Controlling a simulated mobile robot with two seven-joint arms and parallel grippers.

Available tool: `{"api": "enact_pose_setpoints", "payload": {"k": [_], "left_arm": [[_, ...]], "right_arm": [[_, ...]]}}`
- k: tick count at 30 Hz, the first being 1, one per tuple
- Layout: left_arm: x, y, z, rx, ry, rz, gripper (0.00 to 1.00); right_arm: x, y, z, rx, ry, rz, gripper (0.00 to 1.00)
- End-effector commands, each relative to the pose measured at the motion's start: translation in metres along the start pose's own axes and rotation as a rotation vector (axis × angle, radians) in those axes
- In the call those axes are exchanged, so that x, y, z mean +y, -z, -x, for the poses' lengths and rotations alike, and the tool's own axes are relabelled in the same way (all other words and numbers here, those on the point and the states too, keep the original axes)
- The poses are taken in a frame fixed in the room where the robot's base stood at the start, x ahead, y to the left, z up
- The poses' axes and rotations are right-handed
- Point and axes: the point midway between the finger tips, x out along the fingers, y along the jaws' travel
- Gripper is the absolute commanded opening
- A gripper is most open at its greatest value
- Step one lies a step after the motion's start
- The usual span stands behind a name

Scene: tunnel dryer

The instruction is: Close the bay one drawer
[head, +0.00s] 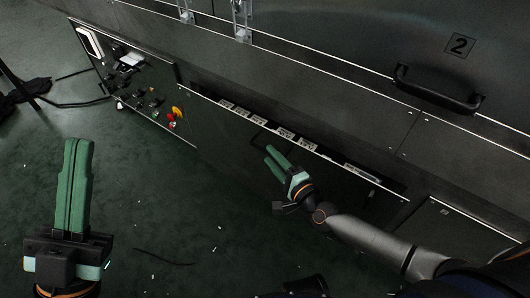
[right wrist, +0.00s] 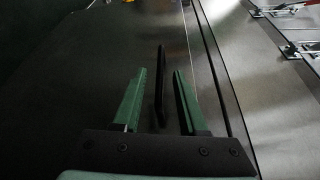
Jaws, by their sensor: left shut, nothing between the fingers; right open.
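A long dark drawer (head: 232,148) in the lower front of the machine stands partly open. White labelled items (head: 286,134) show in the narrow gap behind its front's top edge. My right gripper (head: 270,153) is in front of the drawer front, open. In the right wrist view, a black bar handle (right wrist: 160,88) lies between the two spread green fingers (right wrist: 159,73), and I see clearance on both sides. Whether the fingertips touch the drawer front is unclear. My left gripper (head: 78,145) is shut and empty, over the floor at the left, away from the drawer.
A control panel (head: 139,80) with knobs and buttons is left of the drawer. A door marked 2 (head: 460,45) with a black handle (head: 437,92) is above right. Metal clamps (head: 241,20) sit at the top. The green floor (head: 190,230) before the machine is mostly clear.

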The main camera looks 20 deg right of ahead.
Motion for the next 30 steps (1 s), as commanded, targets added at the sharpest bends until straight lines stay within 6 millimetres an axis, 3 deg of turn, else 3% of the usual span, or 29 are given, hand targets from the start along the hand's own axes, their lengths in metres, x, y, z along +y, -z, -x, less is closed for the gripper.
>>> {"api": "enact_pose_setpoints", "payload": {"k": [3, 7, 19, 30], "left_arm": [[0.003, -0.005, 0.005, -0.003, -0.003, -0.004, 0.00], [0.004, -0.007, 0.007, -0.005, -0.006, -0.008, 0.00], [0.005, -0.008, 0.007, -0.007, -0.007, -0.011, 0.00], [0.005, -0.008, 0.007, -0.007, -0.006, -0.009, 0.00]], "right_arm": [[0.001, -0.001, -0.020, -0.001, 0.001, 0.000, 0.42], [0.001, 0.000, -0.032, -0.001, 0.000, 0.000, 0.42], [0.000, -0.001, -0.038, -0.001, -0.001, 0.001, 0.41], [0.000, 0.000, -0.037, -0.001, -0.001, 0.001, 0.00]]}}
